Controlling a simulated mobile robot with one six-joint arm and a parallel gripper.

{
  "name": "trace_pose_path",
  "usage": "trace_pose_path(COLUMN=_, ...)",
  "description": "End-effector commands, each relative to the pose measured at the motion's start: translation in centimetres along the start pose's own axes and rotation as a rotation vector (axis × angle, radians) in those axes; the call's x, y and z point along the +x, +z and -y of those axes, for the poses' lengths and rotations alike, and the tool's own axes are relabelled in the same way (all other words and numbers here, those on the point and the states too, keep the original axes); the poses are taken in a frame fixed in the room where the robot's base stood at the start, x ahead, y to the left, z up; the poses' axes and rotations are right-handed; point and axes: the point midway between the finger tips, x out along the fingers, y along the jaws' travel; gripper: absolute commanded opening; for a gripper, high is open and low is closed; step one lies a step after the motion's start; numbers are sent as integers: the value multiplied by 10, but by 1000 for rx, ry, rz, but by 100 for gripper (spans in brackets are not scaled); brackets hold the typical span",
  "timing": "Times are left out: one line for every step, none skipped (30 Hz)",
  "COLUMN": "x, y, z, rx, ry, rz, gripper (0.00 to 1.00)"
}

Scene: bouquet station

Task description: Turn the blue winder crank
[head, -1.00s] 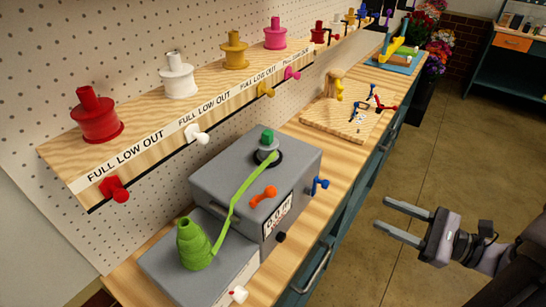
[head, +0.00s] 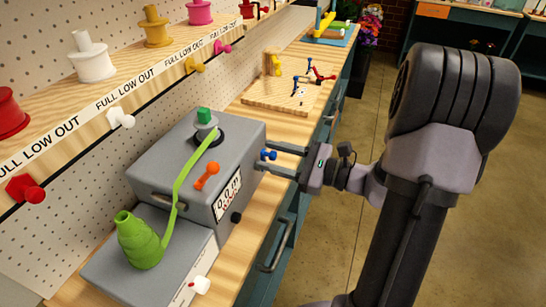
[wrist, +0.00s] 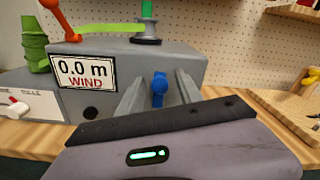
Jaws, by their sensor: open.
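The blue winder crank (head: 268,155) sticks out from the right side of the grey winder box (head: 150,180). In the wrist view the blue crank (wrist: 159,88) stands upright between my two fingers. My gripper (head: 284,160) is open, with one finger on each side of the crank. I cannot tell whether either finger touches it. The box's display (wrist: 84,72) reads 0.0 m and WIND. A green ribbon (head: 178,185) runs from a green roll (head: 138,240) to the spool (head: 205,127) on top of the box.
An orange lever (head: 206,175) and a black knob (head: 236,217) are on the box. A wooden board (head: 280,97) with small cranks lies farther along the bench. A shelf of coloured spools with knobs (head: 120,118) runs along the pegboard.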

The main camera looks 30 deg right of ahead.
Motion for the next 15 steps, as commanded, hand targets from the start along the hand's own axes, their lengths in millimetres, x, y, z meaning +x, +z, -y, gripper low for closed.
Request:
trace_pose_path(x=0, y=0, z=0, rx=0, ry=0, rz=0, gripper=43)
trace_pose_path(x=0, y=0, z=0, rx=0, ry=0, rz=0, gripper=43)
trace_pose_path(x=0, y=0, z=0, rx=0, ry=0, rz=0, gripper=43)
trace_pose_path(x=0, y=0, z=0, rx=0, ry=0, rz=0, gripper=41)
trace_pose_path(x=0, y=0, z=0, rx=0, ry=0, rz=0, gripper=35)
trace_pose_path(x=0, y=0, z=0, rx=0, ry=0, rz=0, gripper=27)
trace_pose_path(x=0, y=0, z=0, rx=0, ry=0, rz=0, gripper=21)
trace_pose_path(x=0, y=0, z=0, rx=0, ry=0, rz=0, gripper=15)
trace_pose_path(x=0, y=0, z=0, rx=0, ry=0, rz=0, gripper=7)
trace_pose_path(x=0, y=0, z=0, rx=0, ry=0, rz=0, gripper=1)
trace_pose_path(x=0, y=0, z=0, rx=0, ry=0, rz=0, gripper=0)
trace_pose_path(x=0, y=0, z=0, rx=0, ry=0, rz=0, gripper=0)
trace_pose_path(x=0, y=0, z=0, rx=0, ry=-1, rz=0, gripper=0)
trace_pose_path(x=0, y=0, z=0, rx=0, ry=-1, rz=0, gripper=0)
trace_pose_path(x=0, y=0, z=0, rx=1, ry=-1, rz=0, gripper=0)
